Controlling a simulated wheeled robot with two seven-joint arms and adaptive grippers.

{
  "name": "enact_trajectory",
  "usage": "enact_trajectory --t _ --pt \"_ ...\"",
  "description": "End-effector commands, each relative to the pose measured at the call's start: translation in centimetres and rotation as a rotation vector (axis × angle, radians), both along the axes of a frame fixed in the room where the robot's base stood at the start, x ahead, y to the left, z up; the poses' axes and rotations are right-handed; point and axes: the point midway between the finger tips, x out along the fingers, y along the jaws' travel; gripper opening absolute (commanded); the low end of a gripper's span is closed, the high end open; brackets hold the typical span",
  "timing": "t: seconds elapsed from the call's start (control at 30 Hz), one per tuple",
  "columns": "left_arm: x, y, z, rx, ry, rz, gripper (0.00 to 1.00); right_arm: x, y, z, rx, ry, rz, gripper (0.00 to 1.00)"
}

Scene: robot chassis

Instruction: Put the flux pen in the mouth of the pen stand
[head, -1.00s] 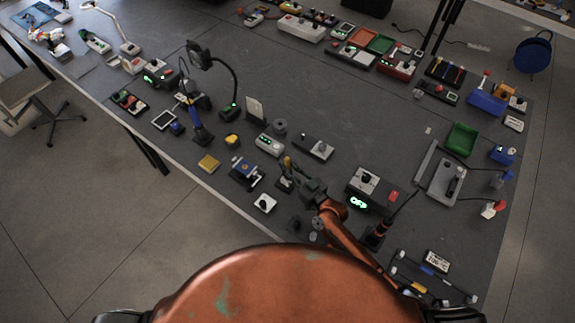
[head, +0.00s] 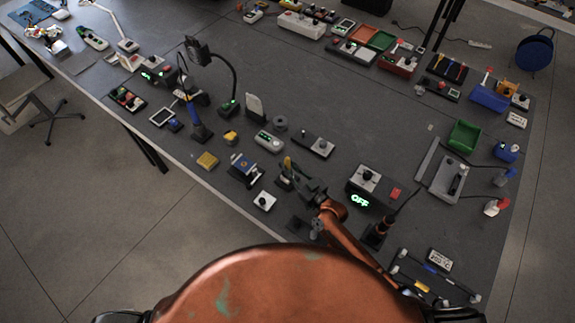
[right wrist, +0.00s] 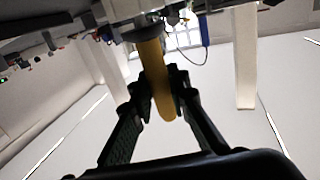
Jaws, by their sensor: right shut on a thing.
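My right gripper (head: 291,169) is shut on the yellow flux pen (head: 287,162) near the front middle of the bench. In the right wrist view the yellow pen (right wrist: 155,75) is between the two dark fingers (right wrist: 160,100). Its rounded end points toward the palm, and its other end meets a dark round rim. I cannot tell whether the pen is inside that rim or only in front of it. A small dark block (head: 284,183), which may be the pen stand, is just below the pen in the head view. Its mouth is not clear. My left gripper is not in view.
A box with a green OFF display (head: 362,190) is to the right. A grey knobbed bar (head: 313,145) lies behind. The bench centre is fairly clear.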

Motion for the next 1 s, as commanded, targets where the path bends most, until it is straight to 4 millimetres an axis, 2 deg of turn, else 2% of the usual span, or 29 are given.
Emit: enact_trajectory --t 0.4,0.43,0.7,1.0 --pt "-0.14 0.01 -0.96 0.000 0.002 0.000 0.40 0.00 0.00 -1.07 -0.001 -0.001 0.000 0.00" --pt "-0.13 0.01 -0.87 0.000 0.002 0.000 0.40 0.00 0.00 -0.97 -0.001 -0.001 0.000 0.17" --pt "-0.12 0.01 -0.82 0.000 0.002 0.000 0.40 0.00 0.00 -0.91 0.000 -0.001 0.000 0.36" --pt "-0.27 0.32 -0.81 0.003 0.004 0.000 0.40 -0.15 -0.13 -0.98 -0.001 0.000 0.000 0.36"
